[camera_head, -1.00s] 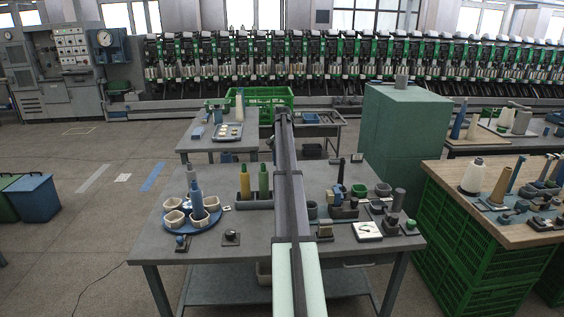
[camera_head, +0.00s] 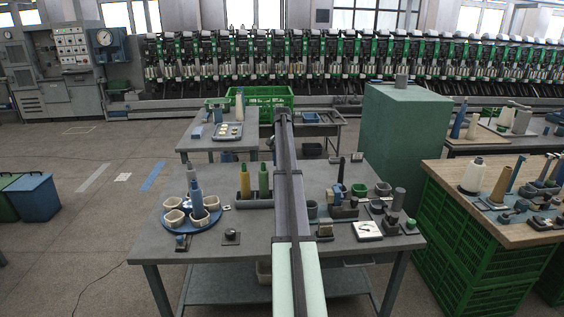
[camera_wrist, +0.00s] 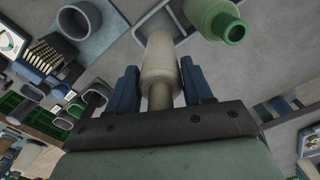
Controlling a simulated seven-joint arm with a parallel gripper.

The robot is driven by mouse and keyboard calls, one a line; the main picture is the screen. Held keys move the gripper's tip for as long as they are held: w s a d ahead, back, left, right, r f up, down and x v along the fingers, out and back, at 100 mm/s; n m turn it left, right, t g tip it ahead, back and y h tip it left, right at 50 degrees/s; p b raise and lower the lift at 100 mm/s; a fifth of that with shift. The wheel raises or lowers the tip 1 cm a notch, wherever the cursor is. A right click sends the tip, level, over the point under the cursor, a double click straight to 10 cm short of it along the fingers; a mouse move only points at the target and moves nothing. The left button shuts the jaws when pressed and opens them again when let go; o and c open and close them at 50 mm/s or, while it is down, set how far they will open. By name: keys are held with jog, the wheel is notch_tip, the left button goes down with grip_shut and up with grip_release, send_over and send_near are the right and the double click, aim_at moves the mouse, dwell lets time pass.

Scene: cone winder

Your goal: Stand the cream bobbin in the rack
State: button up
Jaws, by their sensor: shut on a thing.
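In the wrist view my gripper (camera_wrist: 160,88) has its two blue fingers on either side of the cream bobbin (camera_wrist: 161,58), shut on it. The rack's right end is hidden behind my arm. My gripper and the cream bobbin cannot be made out in the head view.
A blue round tray (camera_head: 181,227) with several cream cups and a blue bobbin (camera_head: 196,196) is left of the rack. Cups and small fixtures crowd the table's right side. In the wrist view, a green-ended piece (camera_wrist: 222,22) stands close to the bobbin.

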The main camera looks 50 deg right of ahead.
jog(key=shift+f, duration=1.4)
jog(key=shift+f, duration=1.1)
dwell(0.3)
jog(key=o, duration=1)
jog(key=shift+o, duration=0.2)
notch_tip(320, 180, up, 14)
jog(key=shift+f, duration=0.1)
jog(key=shift+a+f, duration=0.1)
dwell(0.5)
